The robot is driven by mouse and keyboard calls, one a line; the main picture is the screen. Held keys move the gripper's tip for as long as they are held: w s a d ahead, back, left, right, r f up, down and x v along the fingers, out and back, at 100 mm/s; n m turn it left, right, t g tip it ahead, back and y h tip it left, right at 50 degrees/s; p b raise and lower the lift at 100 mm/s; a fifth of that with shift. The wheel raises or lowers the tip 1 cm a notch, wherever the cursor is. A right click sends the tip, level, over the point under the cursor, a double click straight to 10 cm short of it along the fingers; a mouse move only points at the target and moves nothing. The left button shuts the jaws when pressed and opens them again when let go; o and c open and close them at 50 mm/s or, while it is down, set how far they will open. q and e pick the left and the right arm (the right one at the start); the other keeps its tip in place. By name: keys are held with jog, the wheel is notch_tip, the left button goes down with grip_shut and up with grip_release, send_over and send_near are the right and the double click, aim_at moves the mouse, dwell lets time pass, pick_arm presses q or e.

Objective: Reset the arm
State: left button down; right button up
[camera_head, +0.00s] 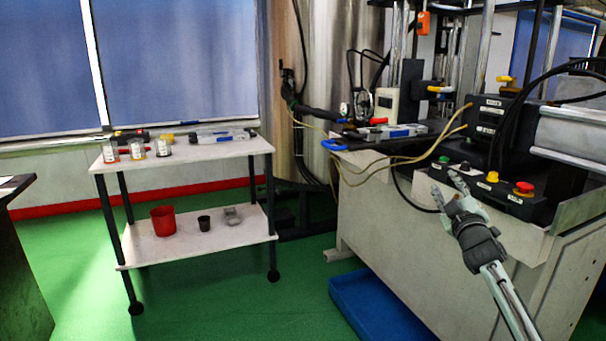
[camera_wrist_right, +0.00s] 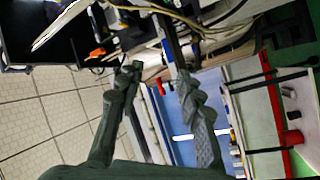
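My right gripper (camera_head: 446,191) is in front of the machine's control box at the right of the head view, its arm coming in from the lower right. In the right wrist view its two fingers (camera_wrist_right: 155,85) are spread apart with nothing between them. The control box (camera_head: 513,206) carries a green, a yellow and a red button along its top. The gripper is left of the red button (camera_head: 524,187) and below the green button (camera_head: 443,159); I see no clear contact. My left gripper is not in view.
A white trolley (camera_head: 215,151) stands at the left with several bottles and tools on top, and a red cup (camera_head: 163,220) and black cup (camera_head: 204,223) below. A blue tray (camera_head: 375,310) lies on the floor by the machine. Hoses (camera_head: 410,160) hang near the gripper. Green floor is clear between.

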jog(key=s+d+f+m+g+h, duration=0.1)
jog(key=s+d+f+m+g, duration=0.2)
jog(key=f, duration=0.4)
jog(key=d+f+m+g+h, duration=0.2)
jog(key=f+m+g, duration=0.3)
jog(key=f, duration=0.3)
jog(key=s+a+f+g+y, duration=0.1)
jog(key=s+a+f+g, duration=0.2)
jog(key=s+f, duration=0.75)
jog(key=s+a+f+g+y, duration=0.1)
jog(key=s+a+f+g, duration=0.15)
jog(key=s+f, duration=0.75)
jog(key=s+a+f+g, duration=0.1)
jog(key=s+a+f, duration=0.1)
jog(key=s+f, duration=0.4)
jog(key=s+a+f+g+y, duration=0.1)
jog(key=s+a+f, duration=0.2)
jog(key=s, duration=1)
jog(key=s+a+f+g, duration=0.2)
jog(key=s+a+f, duration=0.1)
jog(key=s+f, duration=0.6)
jog(key=shift+s+f+n+y, duration=0.25)
jog(key=shift+f+n+y, duration=0.05)
jog(key=shift+f, duration=0.25)
